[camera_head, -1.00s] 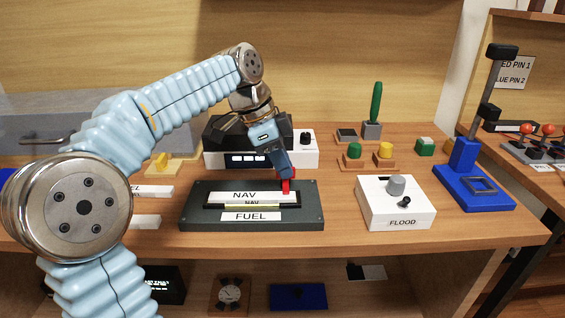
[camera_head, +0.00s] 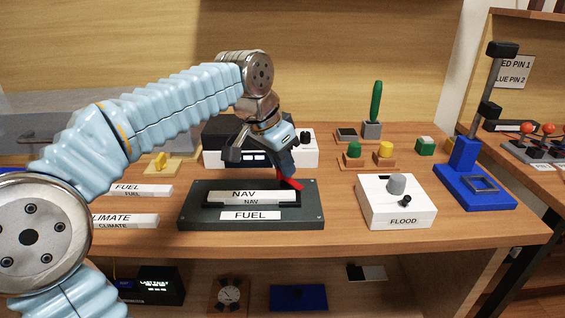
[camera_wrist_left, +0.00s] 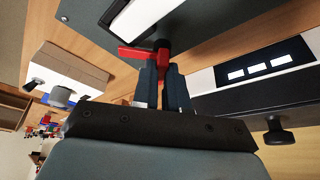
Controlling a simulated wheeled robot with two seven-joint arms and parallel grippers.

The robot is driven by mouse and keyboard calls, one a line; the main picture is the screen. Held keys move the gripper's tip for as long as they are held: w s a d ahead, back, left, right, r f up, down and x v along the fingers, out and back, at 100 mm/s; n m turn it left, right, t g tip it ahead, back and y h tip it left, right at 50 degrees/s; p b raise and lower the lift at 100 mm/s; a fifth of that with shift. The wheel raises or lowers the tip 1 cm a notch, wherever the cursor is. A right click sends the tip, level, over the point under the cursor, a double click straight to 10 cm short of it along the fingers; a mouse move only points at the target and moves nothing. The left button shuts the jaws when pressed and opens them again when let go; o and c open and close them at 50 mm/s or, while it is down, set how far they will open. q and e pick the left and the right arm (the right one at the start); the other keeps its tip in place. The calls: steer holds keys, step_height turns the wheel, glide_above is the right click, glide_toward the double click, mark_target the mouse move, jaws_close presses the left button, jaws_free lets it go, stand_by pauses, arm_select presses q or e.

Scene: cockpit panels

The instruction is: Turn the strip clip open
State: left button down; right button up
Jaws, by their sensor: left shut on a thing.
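The red strip clip (camera_head: 291,184) sits at the right end of the NAV strip (camera_head: 245,195) on a dark grey panel (camera_head: 195,215). My left gripper (camera_head: 287,172) reaches down onto the clip from above and behind. In the left wrist view the fingers (camera_wrist_left: 162,82) are closed on the red clip (camera_wrist_left: 135,53), whose arm points left there, off the strip's end. In the head view the clip slants down to the right. The part of the clip between the fingers is hidden. My right gripper is not in view.
A FUEL label (camera_head: 250,215) lies on the panel's front. A white FLOOD box (camera_head: 395,210) with a grey knob stands to the right. A black-and-white display unit (camera_head: 215,155) stands close behind the gripper. Loose FUEL and CLIMATE strips (camera_head: 125,220) lie at left.

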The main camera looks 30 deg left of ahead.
arm_select(q)
steer(key=n+y, duration=0.2)
steer(key=n, duration=0.3)
steer(key=shift+d, duration=0.15)
steer(key=shift+d+n+y+p, duration=0.1)
steer(key=shift+n+y+p, duration=0.55)
steer(key=shift+n, duration=1.85)
steer(key=shift+y+b, duration=0.25)
steer(key=shift+b, duration=0.05)
steer(key=shift+g, duration=0.3)
steer(key=c, duration=1.2)
jaws_free()
steer(key=shift+o, duration=0.2)
steer(key=v, duration=1.3)
steer(key=shift+r, duration=0.4)
